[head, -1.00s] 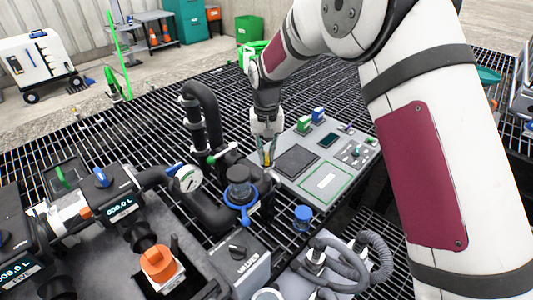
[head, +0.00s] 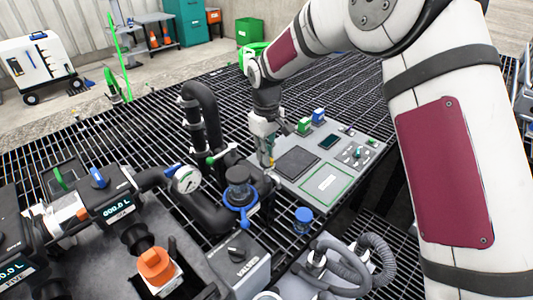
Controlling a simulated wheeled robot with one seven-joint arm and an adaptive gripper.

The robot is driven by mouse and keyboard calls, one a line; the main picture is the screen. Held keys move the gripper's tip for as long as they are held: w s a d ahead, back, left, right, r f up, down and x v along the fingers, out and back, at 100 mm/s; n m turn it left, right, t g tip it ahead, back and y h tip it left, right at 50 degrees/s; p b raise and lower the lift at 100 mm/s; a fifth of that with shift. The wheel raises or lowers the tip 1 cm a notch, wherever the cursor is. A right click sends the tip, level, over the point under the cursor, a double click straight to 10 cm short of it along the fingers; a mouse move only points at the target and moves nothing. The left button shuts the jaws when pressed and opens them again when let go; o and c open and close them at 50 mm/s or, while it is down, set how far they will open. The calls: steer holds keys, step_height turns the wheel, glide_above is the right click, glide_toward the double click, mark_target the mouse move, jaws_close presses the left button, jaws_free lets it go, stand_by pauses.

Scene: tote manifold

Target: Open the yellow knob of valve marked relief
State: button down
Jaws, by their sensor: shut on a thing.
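My gripper (head: 267,158) points down at the far end of the dark pipework, beside the grey control panel (head: 325,178). Its fingers are shut on the yellow knob (head: 265,160), of which only a small bit shows between them. The valve body under the knob is mostly hidden by the fingers and pipe, and no relief marking is readable from here.
A black pipe loop (head: 205,110) rises left of my gripper. A green-handled valve (head: 220,154), a round gauge (head: 187,180) and a blue-ringed fitting (head: 240,195) stand close by. An orange knob (head: 157,267) is nearer. Open grating (head: 330,90) lies behind.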

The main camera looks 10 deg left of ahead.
stand_by(0.4)
steer(key=c, duration=1.6)
jaws_free()
step_height(320, 180, up, 12)
